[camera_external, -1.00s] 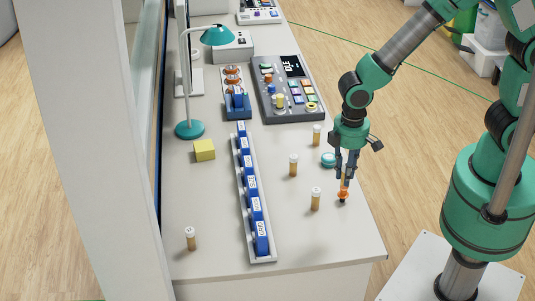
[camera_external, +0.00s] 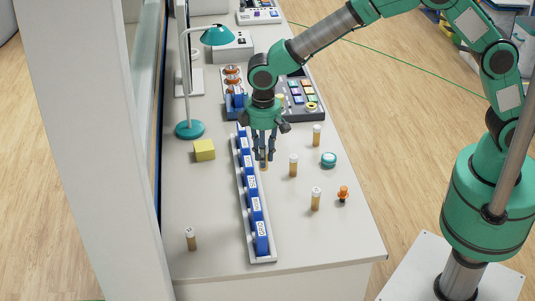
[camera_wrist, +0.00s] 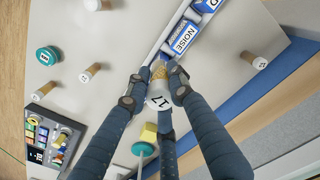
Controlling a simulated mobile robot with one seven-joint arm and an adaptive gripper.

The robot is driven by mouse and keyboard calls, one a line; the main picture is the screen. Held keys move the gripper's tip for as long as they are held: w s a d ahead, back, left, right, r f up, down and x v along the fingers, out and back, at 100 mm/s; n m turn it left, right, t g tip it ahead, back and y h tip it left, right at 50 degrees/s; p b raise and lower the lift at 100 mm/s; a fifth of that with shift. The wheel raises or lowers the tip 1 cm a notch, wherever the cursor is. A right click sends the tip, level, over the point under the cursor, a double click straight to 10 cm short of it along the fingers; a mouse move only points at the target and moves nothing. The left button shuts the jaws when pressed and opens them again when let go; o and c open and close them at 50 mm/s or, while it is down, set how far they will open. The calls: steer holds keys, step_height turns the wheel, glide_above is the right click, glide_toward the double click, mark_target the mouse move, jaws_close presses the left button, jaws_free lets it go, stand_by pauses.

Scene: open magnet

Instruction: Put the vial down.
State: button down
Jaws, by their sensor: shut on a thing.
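My gripper (camera_external: 263,157) points down beside the row of blue boxes. It is shut on an amber vial (camera_external: 264,166) with a pale cap. In the wrist view the vial's cap (camera_wrist: 160,101) reads 17, and the fingers (camera_wrist: 155,92) close around it. Its base is close to the white rack (camera_external: 271,258); whether it touches the table or rack is unclear. Other vials stand upright on the table: one (camera_external: 293,166) just right of my gripper, one (camera_external: 317,136) farther back, one (camera_external: 315,200) nearer the front and one (camera_external: 190,239) at front left.
Labelled blue boxes (camera_external: 256,206) fill the rack; one reads NOISE (camera_wrist: 183,36). A teal round item (camera_external: 329,159) and an orange piece (camera_external: 343,194) lie to the right. A yellow block (camera_external: 204,150) and teal lamp (camera_external: 190,129) stand left. The front right of the table (camera_external: 325,240) is clear.

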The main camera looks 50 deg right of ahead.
steer(key=w+f+m, duration=0.1)
steer(key=w+f, duration=0.1)
steer(key=w, duration=1.1)
steer(key=w+f+m, duration=0.1)
steer(key=w+f, duration=0.1)
steer(key=w, duration=1.1)
steer(key=shift+s+f, duration=0.15)
steer(key=shift+f, duration=1.1)
steer(key=shift+s+f, duration=0.1)
steer(key=shift+f, duration=1.1)
steer(key=shift+f, duration=0.1)
steer(key=shift+f+b, duration=0.7)
steer(key=shift+f, duration=2.35)
steer(key=shift+f+b, duration=0.4)
steer(key=shift+f, duration=1.45)
steer(key=shift+f, duration=0.1)
